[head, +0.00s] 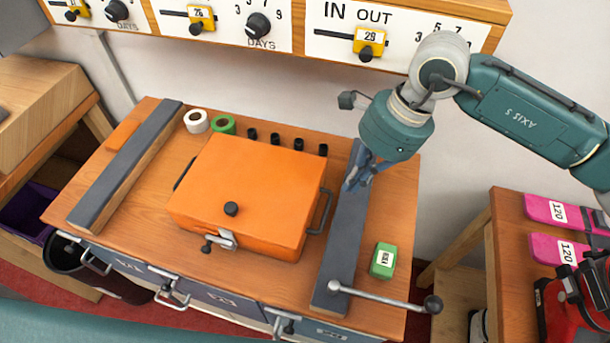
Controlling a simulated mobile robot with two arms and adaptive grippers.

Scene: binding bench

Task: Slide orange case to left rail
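The orange case (250,185) lies flat on the wooden bench, between two grey-topped rails. It has a black knob on its lid, a latch at the front and a dark handle on each side. The left rail (125,165) is apart from the case, with a strip of bare wood between them. The right rail (342,240) is close to the case's right handle (321,212). My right gripper (352,184) points down over the right rail, right of the case and apart from its handle. Its fingers are small and partly overlapped, so their opening is unclear. My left gripper is out of view.
White (196,121) and green (223,124) tape rolls and several black pegs (275,139) stand behind the case. A green box (383,260) sits right of the right rail. A metal lever (385,297) crosses the front right. An orange block (122,134) lies by the left rail.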

